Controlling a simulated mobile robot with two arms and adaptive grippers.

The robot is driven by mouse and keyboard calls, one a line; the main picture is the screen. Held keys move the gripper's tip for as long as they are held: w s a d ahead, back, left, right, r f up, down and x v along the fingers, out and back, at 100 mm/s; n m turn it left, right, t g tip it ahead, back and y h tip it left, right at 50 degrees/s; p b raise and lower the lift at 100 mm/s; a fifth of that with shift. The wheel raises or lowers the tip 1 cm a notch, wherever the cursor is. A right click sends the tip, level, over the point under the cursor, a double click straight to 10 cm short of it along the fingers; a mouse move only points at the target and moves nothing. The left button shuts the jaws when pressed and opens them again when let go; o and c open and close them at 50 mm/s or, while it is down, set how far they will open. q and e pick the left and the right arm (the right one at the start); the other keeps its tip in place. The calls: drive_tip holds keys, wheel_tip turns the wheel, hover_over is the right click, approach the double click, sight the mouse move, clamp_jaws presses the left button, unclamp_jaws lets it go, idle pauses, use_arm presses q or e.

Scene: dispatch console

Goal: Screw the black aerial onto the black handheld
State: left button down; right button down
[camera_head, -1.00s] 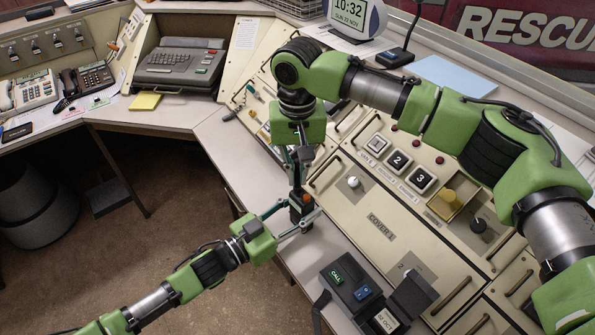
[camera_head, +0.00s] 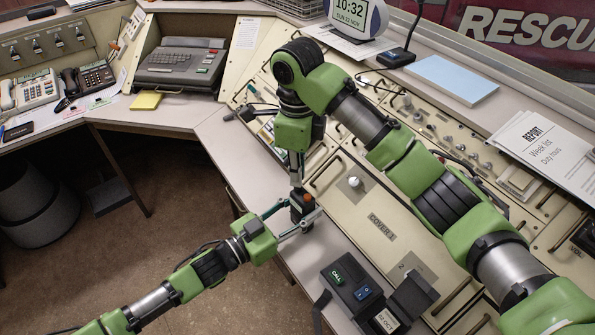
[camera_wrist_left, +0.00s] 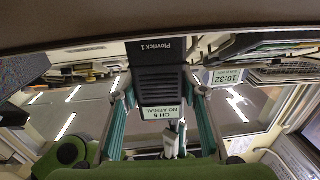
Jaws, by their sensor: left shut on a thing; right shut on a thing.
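The black handheld (camera_head: 298,214) is upright in my left gripper (camera_head: 302,222), above the desk's front edge. It has an orange knob on top. In the left wrist view the handheld (camera_wrist_left: 158,82) appears upside down, and its small screen reads "CH 5 NO AERIAL". The left gripper's fingers (camera_wrist_left: 162,98) press on its two sides. My right gripper (camera_head: 297,186) points down directly above the handheld's top, shut on a thin dark piece that looks like the black aerial. The aerial is mostly hidden by the fingers, and I cannot tell whether it touches the handheld's socket.
The sloped console (camera_head: 385,235), with switches and handles, lies right behind the grippers. Report papers (camera_head: 548,150) lie far right. Open floor is at left.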

drive_tip(key=shift+m, duration=0.3)
drive_tip(key=c, duration=2.2)
unclamp_jaws()
drive_tip(key=shift+o, duration=0.2)
drive_tip(key=shift+r, duration=2.25)
